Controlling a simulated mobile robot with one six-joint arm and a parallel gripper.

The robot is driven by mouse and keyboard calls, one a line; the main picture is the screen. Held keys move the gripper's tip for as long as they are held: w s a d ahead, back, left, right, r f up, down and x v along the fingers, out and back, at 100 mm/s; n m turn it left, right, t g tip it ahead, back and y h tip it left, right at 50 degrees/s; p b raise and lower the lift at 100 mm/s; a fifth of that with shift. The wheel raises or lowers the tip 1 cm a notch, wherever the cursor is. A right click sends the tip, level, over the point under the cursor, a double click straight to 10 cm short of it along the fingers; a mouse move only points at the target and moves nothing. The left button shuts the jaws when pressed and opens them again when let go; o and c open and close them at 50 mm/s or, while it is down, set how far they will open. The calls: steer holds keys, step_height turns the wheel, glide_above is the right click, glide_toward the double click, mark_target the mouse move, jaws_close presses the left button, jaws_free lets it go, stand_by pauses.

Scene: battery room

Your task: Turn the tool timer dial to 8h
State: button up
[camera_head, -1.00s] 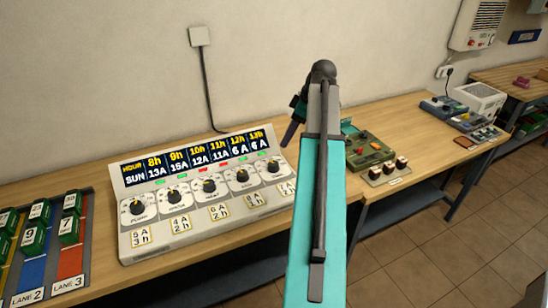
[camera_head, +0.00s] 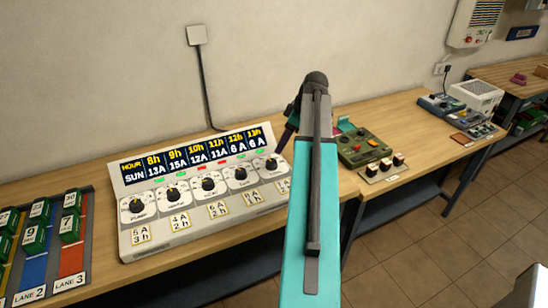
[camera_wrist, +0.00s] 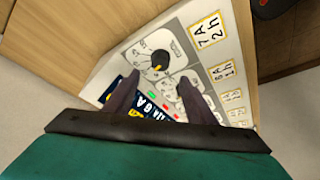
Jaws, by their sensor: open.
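A sloped white timer panel (camera_head: 180,232) stands on the bench, with a row of several black dials below its hour display (camera_head: 200,155). The rightmost dial (camera_head: 273,166) sits above the "7A 2h" card, which shows in the wrist view (camera_wrist: 207,29). I cannot read which dial is labelled tool. In the wrist view, that rightmost dial (camera_wrist: 159,57) has a yellow mark on its side toward the display. My gripper (camera_wrist: 158,80) is open and empty, its fingertips pointing at this dial, which shows between and just beyond them. In the head view my arm hides the panel's right end.
A rack of green blocks in coloured lanes (camera_head: 72,262) lies left of the panel. A green control box (camera_head: 362,148) and a small block with several knobs (camera_head: 383,168) stand right of my arm. The wall behind has a socket and cable.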

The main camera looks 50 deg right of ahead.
mark_target(272, 161)
steer(key=shift+p+x, duration=1.3)
steer(key=shift+x, duration=3.45)
steer(key=c, duration=1)
steer(key=shift+c, duration=0.2)
